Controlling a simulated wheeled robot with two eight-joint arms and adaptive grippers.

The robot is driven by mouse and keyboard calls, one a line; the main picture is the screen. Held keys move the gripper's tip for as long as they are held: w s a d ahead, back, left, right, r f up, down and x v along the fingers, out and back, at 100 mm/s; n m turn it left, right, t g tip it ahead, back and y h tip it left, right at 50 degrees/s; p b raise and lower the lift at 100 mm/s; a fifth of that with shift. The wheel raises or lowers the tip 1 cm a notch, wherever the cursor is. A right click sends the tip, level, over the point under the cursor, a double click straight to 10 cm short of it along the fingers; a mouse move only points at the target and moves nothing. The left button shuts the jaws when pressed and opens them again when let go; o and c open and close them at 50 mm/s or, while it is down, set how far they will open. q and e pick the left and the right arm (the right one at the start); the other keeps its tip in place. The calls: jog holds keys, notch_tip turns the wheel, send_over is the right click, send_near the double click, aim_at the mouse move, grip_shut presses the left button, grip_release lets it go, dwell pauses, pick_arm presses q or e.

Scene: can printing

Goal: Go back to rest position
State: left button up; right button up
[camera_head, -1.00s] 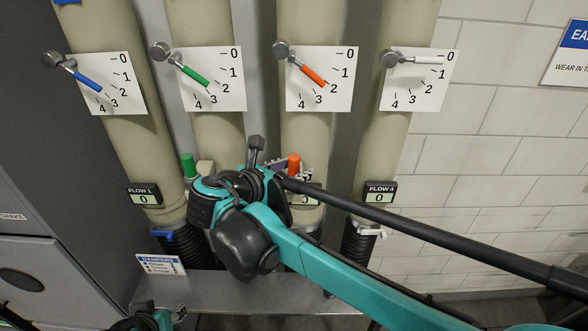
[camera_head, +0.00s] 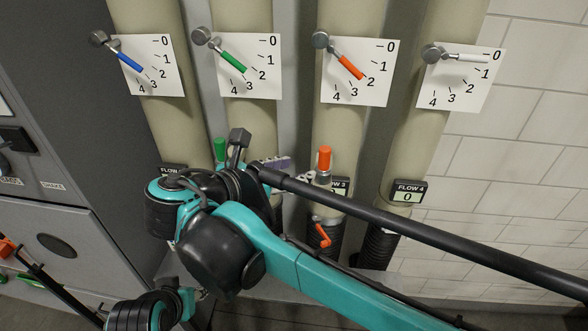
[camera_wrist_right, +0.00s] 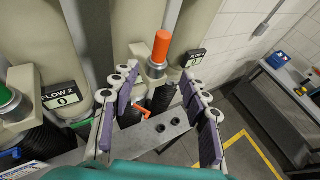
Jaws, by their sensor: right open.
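My right gripper (camera_head: 278,165) is partly hidden behind its own wrist in the head view. The right wrist view shows its purple-padded fingers (camera_wrist_right: 160,112) spread wide with nothing between them. They are in front of the pipes, near an orange-capped part (camera_wrist_right: 161,47) that stands beyond the fingertips and also shows in the head view (camera_head: 324,160). My left wrist is at the bottom left of the head view; only small bits of its gripper (camera_head: 200,294) may show, too little to tell its state.
Several beige pipes carry dial plates with blue, green, orange (camera_head: 350,67) and white (camera_head: 465,57) levers. The FLOW 4 display (camera_head: 408,192) reads 0. A grey cabinet (camera_head: 50,200) stands at left. A table (camera_wrist_right: 290,85) stands at right, with open floor before it.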

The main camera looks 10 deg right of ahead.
jog(key=s+d+f+m+g+y+b, duration=0.1)
jog(key=d+f+m+y+b, duration=0.3)
jog(key=f, duration=0.6)
jog(key=s+d+f+m+g+h+b, duration=0.1)
jog(key=s+d+f+m+b, duration=0.15)
jog(key=f+b, duration=0.6)
jog(key=s+d+f+m+g+y+b, duration=0.1)
jog(key=d+f+m+y+b, duration=0.2)
jog(key=f, duration=0.9)
jog(key=s+d+f+m+y+b, duration=0.1)
jog(key=s+f+m+y+b, duration=0.1)
jog(key=f+m+b, duration=0.6)
jog(key=s+f+m+t+y+b, duration=0.1)
jog(key=f+m+b, duration=0.7)
jog(key=f, duration=1)
jog(key=shift+s+d+f+m+y+b, duration=0.35)
jog(key=shift+s+y+b, duration=0.25)
jog(key=shift+s+b, duration=0.45)
